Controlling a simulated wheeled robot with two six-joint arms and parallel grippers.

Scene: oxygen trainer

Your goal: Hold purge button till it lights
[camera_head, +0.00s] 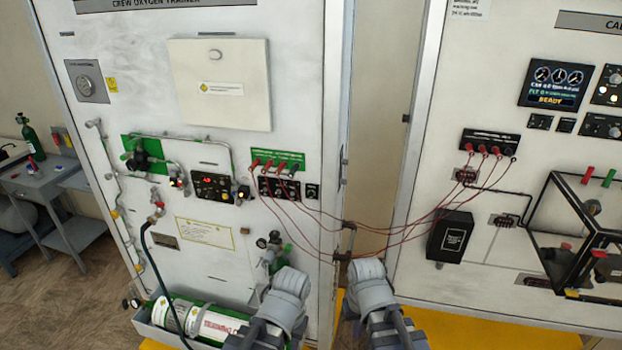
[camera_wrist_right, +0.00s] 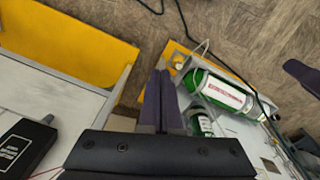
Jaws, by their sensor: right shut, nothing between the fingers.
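A small black control box with a red lit display (camera_head: 211,187) is on the white oxygen trainer panel (camera_head: 215,280). A black box with sockets (camera_head: 280,188) sits to its right, below red clips with thin red leads. I cannot tell which small control is the purge button or whether it is lit. My right gripper (camera_wrist_right: 160,95) is shut and empty in the right wrist view, above the floor and yellow base, away from these controls. My left arm (camera_head: 283,295) is low in front of the panel in the head view; its finger state does not show.
A green and white cylinder (camera_head: 205,322) lies in a tray at the panel foot. Red leads (camera_head: 385,240) span the gap to the right-hand panel. A black box (camera_head: 450,236) and a black frame (camera_head: 575,235) project there. A grey table (camera_head: 45,180) stands far left.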

